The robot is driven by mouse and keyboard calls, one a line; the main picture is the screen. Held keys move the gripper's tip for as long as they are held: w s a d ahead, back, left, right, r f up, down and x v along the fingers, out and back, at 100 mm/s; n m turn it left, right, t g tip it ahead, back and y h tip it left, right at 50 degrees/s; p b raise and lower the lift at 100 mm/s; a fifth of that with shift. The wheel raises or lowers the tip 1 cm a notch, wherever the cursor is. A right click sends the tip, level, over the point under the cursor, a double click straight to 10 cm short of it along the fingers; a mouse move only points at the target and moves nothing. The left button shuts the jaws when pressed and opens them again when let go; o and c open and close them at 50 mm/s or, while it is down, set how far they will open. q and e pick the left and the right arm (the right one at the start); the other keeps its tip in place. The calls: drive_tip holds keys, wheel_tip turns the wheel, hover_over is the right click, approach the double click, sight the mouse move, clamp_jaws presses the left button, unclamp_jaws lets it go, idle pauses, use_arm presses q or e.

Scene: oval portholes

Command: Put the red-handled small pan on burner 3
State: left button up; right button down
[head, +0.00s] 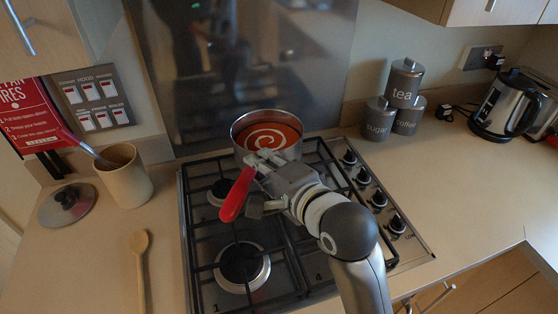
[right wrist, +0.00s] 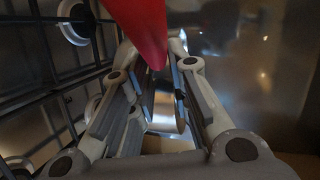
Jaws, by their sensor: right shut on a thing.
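The small pan (head: 240,136) has a steel rim, a red handle (head: 237,195) and red contents with a pale swirl. It is level at the back middle of the hob (head: 208,268). My right gripper (head: 262,158) is shut on the pan at the inner end of its handle. In the right wrist view the red handle (right wrist: 142,25) hangs over the fingers (right wrist: 160,95). I cannot tell whether the pan's base touches the grate. The pan and my right arm hide the back right burner. My left gripper is not in view.
The front left burner (head: 243,265), marked 1, is bare. Knobs (head: 378,199) line the hob's right side. Tea, sugar and coffee canisters (head: 403,85) and a kettle (head: 505,105) stand right. A utensil pot (head: 125,180), lid (head: 67,206) and wooden spoon (head: 139,260) are left.

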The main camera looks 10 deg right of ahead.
sight(293, 156)
drive_tip(key=w+d+f, duration=0.1)
drive_tip(key=d, duration=0.1)
drive_tip(key=w+d+f, duration=0.1)
drive_tip(key=w+d, duration=0.1)
drive_tip(key=w+d+p, duration=0.1)
drive_tip(key=w+d, duration=0.1)
drive_tip(key=shift+w+d+f, duration=0.1)
drive_tip(key=shift+d+f, duration=0.05)
drive_tip(key=shift+f, duration=0.25)
use_arm(q)
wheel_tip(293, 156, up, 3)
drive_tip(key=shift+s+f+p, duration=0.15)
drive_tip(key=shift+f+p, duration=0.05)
drive_tip(key=shift+p, duration=0.5)
use_arm(e)
drive_tip(key=w+d+f, duration=0.3)
drive_tip(key=f, duration=0.6)
drive_tip(key=shift+w+d, duration=0.25)
drive_tip(key=shift+d, duration=0.15)
drive_tip(key=c, duration=1.7)
unclamp_jaws()
drive_tip(key=shift+s+f, duration=0.1)
drive_tip(key=shift+f, duration=0.3)
drive_tip(key=o, duration=0.3)
drive_tip(key=shift+s, duration=0.1)
drive_tip(key=shift+o, duration=0.2)
